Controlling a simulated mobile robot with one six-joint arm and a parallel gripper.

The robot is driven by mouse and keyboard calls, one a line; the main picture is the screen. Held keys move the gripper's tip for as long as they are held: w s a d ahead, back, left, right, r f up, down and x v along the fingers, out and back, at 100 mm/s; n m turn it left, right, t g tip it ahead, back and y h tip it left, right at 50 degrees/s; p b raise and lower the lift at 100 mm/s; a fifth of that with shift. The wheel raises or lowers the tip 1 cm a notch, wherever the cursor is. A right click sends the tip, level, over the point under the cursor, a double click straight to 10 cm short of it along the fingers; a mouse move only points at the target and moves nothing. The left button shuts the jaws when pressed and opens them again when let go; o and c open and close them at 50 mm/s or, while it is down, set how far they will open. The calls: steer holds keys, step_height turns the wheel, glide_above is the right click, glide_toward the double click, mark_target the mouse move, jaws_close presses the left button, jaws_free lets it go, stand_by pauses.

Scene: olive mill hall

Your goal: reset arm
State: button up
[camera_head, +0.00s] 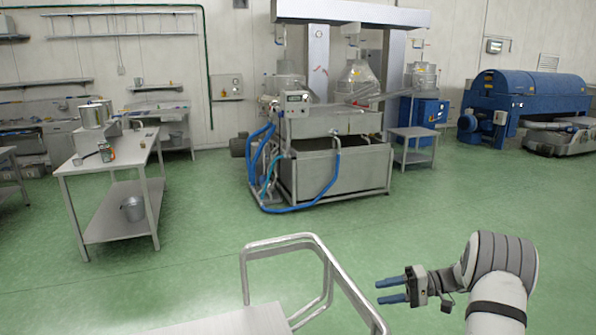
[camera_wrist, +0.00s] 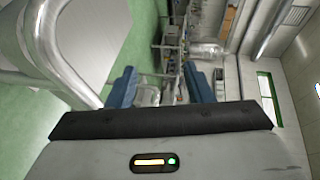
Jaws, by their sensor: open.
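My gripper (camera_head: 378,292) is at the lower right of the head view, at the end of my bent arm. Its two blue fingers point left and stand apart, with nothing between them. In the wrist view my gripper (camera_wrist: 163,88) shows the same two blue fingers spread, one on each side of an empty gap. The gripper is just right of a metal cart's tubular rail (camera_head: 335,268) and apart from it in the head view. The rail (camera_wrist: 45,50) also fills the upper left of the wrist view.
A steel table (camera_head: 110,162) with a few items stands at left. A steel machine with a tank (camera_head: 335,170) and blue hoses stands at the back centre, a small side table (camera_head: 413,133) beside it. A blue machine (camera_head: 525,100) is at back right. Green floor (camera_head: 450,195) between is clear.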

steer(key=s+a+r+g+h+b, duration=0.1)
steer(key=s+a+r+h+b, duration=0.1)
steer(key=s+a+h, duration=0.4)
steer(key=s+a+r+g+h+b, duration=0.1)
steer(key=s+a+r+h+b, duration=0.2)
steer(key=s, duration=0.5)
steer(key=s+f+t+h+b, duration=0.3)
steer(key=s+h, duration=0.3)
steer(key=s, duration=1.1)
steer(key=shift+t+b, duration=0.6)
steer(key=shift+b, duration=0.2)
steer(key=shift+f, duration=0.1)
steer(key=shift+c, duration=1.2)
steer(key=shift+d, duration=0.15)
